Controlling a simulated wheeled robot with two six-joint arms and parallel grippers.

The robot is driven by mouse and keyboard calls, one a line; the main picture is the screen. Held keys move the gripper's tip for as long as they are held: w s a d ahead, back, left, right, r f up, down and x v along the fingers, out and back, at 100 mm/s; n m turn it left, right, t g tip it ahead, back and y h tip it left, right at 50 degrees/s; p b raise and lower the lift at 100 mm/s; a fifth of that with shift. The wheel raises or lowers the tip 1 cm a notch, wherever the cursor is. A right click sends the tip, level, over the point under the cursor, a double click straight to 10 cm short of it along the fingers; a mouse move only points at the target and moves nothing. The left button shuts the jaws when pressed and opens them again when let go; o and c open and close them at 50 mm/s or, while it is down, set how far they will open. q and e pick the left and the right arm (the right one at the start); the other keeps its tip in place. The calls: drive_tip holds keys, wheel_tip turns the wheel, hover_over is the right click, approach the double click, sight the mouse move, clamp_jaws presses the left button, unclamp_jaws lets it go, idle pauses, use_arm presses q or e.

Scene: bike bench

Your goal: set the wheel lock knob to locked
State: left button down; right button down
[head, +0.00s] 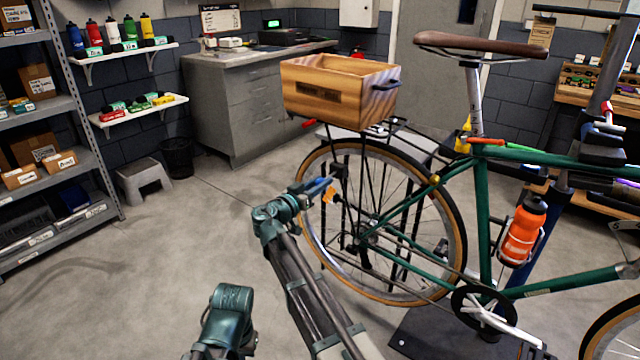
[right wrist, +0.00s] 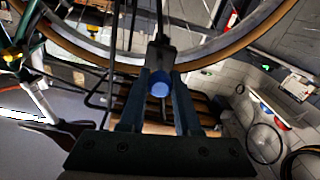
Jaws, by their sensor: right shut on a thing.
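The wheel lock knob (right wrist: 160,84) is a small blue round piece on a dark mount, near the rear wheel's rim in the right wrist view. My right gripper (right wrist: 160,90) is shut on it, with one dark finger on each side. In the head view my right gripper (head: 326,184) reaches the left side of the rear wheel (head: 458,214). Blue and orange parts show at its tip, and I cannot make out the knob's setting. A dark green link of mine shows at the bottom, but my left gripper is not in view.
The green bike (head: 481,205) carries a wooden crate (head: 315,92) on its rear rack, above my right gripper. An orange bottle (head: 522,232) sits on the frame. A step stool (head: 145,183) and shelves (head: 40,158) stand at the left. The floor between is clear.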

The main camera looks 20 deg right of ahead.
drive_tip(key=x, duration=0.3)
drive_tip(key=c, duration=0.6)
unclamp_jaws()
drive_tip(key=shift+a, duration=0.1)
drive_tip(key=shift+s+a, duration=0.1)
drive_tip(key=shift+s, duration=0.05)
